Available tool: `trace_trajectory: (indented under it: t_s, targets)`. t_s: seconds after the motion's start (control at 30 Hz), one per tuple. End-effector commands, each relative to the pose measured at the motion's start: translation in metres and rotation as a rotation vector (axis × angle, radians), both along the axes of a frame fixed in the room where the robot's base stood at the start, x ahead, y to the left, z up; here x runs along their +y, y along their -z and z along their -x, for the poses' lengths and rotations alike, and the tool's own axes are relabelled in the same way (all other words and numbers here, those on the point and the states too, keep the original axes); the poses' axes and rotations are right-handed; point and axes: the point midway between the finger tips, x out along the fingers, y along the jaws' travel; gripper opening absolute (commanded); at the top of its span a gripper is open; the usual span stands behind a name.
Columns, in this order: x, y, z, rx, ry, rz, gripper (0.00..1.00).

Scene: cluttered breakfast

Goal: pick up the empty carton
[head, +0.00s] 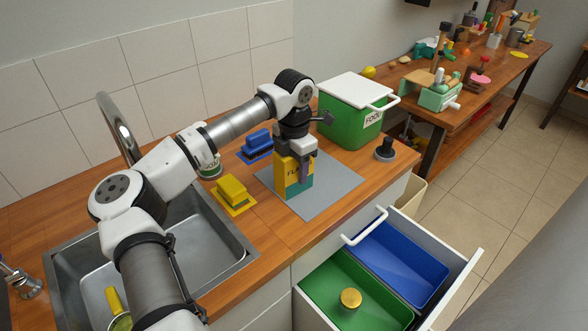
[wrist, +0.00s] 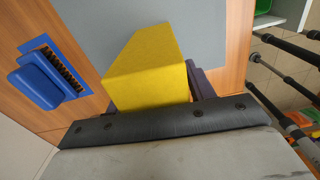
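The carton (head: 284,178) is a yellow and teal box with dark lettering, partly covered by my gripper. It stands upright on a grey mat (head: 335,185) on the wooden counter. My gripper (head: 305,172) points down over the carton's top, with a dark purple finger against or close to its side. In the wrist view the yellow carton (wrist: 150,70) lies between the fingers, and a finger shows beside its right side. The other finger is mostly hidden. I cannot tell whether both fingers press on it.
A green food bin (head: 350,120) with a white lid stands behind the mat. A yellow sponge (head: 232,189) and a blue brush (head: 257,142) lie left. A dark-knobbed object (head: 385,150) stands right. An open drawer (head: 470,262) holds green and blue bins below. The sink is left.

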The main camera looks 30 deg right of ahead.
Motion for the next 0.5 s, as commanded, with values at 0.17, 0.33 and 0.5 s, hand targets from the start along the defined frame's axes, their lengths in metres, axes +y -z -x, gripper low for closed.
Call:
trace_trajectory:
  t_s: [0.17,0.33,0.5]
  targets:
    - [0.0,-0.0003,-0.0001,0.0,0.0,0.0,0.3]
    - [0.0,-0.0005,-0.0001,0.0,0.0,0.0,0.21]
    - [-0.0001,-0.0016,-0.0002,-0.001,0.0,0.0,0.21]
